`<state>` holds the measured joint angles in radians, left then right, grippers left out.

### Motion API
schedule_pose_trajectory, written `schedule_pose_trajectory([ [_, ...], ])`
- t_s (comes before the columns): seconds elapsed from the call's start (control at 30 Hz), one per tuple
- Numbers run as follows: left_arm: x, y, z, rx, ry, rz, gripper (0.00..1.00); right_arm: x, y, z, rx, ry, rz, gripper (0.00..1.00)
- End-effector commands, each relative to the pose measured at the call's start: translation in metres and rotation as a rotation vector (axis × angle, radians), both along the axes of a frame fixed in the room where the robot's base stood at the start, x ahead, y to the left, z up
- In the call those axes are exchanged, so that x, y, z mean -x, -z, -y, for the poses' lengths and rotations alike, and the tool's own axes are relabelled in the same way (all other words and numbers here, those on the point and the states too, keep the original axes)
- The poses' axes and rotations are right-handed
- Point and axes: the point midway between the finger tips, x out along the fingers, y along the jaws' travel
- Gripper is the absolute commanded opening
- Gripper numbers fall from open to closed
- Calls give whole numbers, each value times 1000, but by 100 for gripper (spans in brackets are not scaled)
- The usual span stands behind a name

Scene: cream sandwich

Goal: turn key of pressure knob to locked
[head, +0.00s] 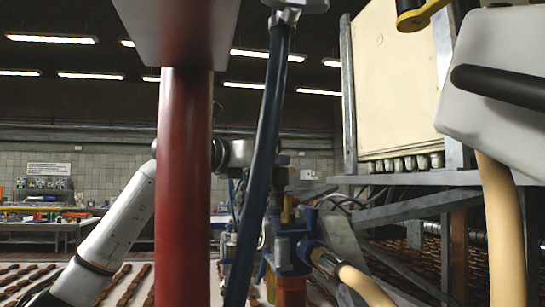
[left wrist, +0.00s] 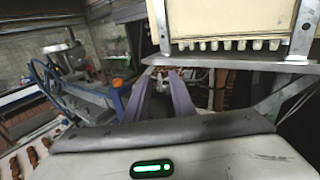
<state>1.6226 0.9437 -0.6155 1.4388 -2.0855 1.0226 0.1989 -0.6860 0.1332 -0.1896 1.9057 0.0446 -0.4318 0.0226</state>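My left gripper (head: 300,172) reaches in behind a red column in the head view, and its tips are hard to make out there. In the left wrist view its two purple fingers (left wrist: 157,78) stand apart with nothing seen held between them. My right gripper is not in view.
The red column (head: 183,190) and a dark blue hose (head: 262,170) stand in front of my left arm. A cream cabinet (head: 396,80) on a grey metal frame is at the right. Beige hoses (head: 497,220) hang near it. Rows of brown pieces lie on the conveyor (head: 125,290).

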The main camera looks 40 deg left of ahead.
Motion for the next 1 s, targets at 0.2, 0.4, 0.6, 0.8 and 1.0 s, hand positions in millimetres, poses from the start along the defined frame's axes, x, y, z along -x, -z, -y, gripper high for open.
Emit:
schedule_pose_trajectory([
  [0.2,-2,0,0,0,0,0,23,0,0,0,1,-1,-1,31],
  [0.4,-1,0,0,0,0,0,0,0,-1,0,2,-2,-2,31],
  [0.6,-1,0,-1,0,5,0,0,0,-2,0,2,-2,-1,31],
  [0.8,-2,-3,-3,2,59,-1,0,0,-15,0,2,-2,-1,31],
  [1.0,-3,-5,-5,5,184,-1,0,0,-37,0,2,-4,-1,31],
])
